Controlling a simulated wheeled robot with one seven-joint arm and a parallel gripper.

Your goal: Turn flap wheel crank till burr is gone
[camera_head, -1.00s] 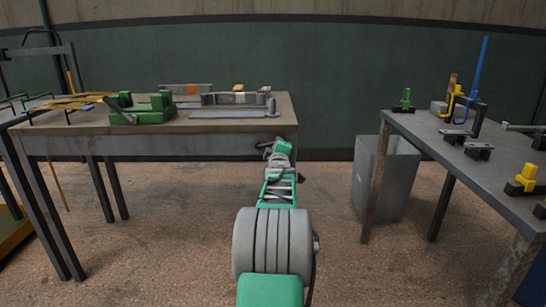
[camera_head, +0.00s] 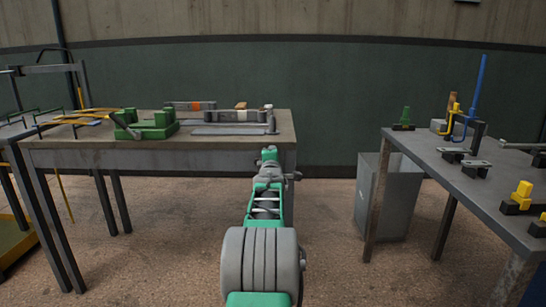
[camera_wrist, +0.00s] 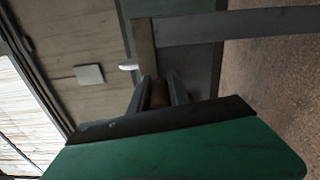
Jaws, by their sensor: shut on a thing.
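My gripper shows in the wrist view (camera_wrist: 160,88), its two dark fingers shut around a small brownish thing (camera_wrist: 159,94). I cannot tell for sure what this thing is. In the head view my arm reaches forward to the right front corner of the left workbench (camera_head: 60,160), and its end hides the fingers. A green fixture (camera_head: 150,124) with a grey lever stands on that bench. A grey bar fixture with a white-topped post (camera_head: 270,121) stands near the right corner. I cannot clearly make out a flap wheel, its crank or a burr.
A grey bin (camera_head: 401,195) stands between the benches. The right bench (camera_head: 440,177) holds small clamps, a yellow block (camera_head: 523,192) and a tall blue rod (camera_head: 479,85). A rack with yellow bars (camera_head: 85,115) is at the far left.

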